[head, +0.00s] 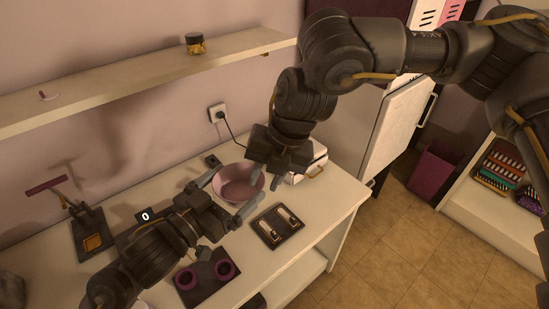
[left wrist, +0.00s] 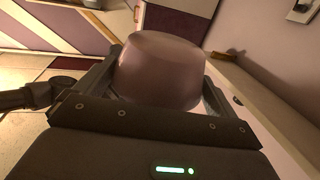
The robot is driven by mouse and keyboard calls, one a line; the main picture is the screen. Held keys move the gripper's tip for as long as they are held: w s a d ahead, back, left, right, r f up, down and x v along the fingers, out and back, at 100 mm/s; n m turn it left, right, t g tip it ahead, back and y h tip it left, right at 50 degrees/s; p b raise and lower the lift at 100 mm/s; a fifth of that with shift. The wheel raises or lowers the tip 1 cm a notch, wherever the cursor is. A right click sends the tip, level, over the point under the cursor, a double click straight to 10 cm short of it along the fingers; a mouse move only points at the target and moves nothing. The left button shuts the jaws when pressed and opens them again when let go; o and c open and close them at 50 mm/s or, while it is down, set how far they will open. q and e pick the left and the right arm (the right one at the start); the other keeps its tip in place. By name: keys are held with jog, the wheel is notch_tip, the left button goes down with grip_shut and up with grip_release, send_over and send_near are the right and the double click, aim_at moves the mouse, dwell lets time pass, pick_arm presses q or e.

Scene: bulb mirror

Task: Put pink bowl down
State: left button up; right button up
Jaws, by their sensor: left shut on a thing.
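The pink bowl (head: 238,186) is between the two fingers of my left gripper (head: 226,195), which is shut on it above the white counter (head: 325,205). The bowl's opening faces up in the head view. In the left wrist view the bowl (left wrist: 160,70) fills the space between the fingers, seen from its outer side. I cannot tell whether its base touches the counter. My right gripper (head: 268,178) hangs just behind and to the right of the bowl, pointing down. Its fingers are small and dark, and their opening is unclear.
A dark tray (head: 278,238) with two light-coloured items lies right of the bowl. A dark mat with purple rings (head: 190,278) is in front. A scale showing 0 (head: 145,215) is to the left. A white appliance (head: 318,160) stands behind my right gripper. A wall shelf (head: 130,80) runs above.

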jog(key=shift+x, duration=1.3)
grip_shut()
pick_arm(q)
jog(key=o, duration=0.7)
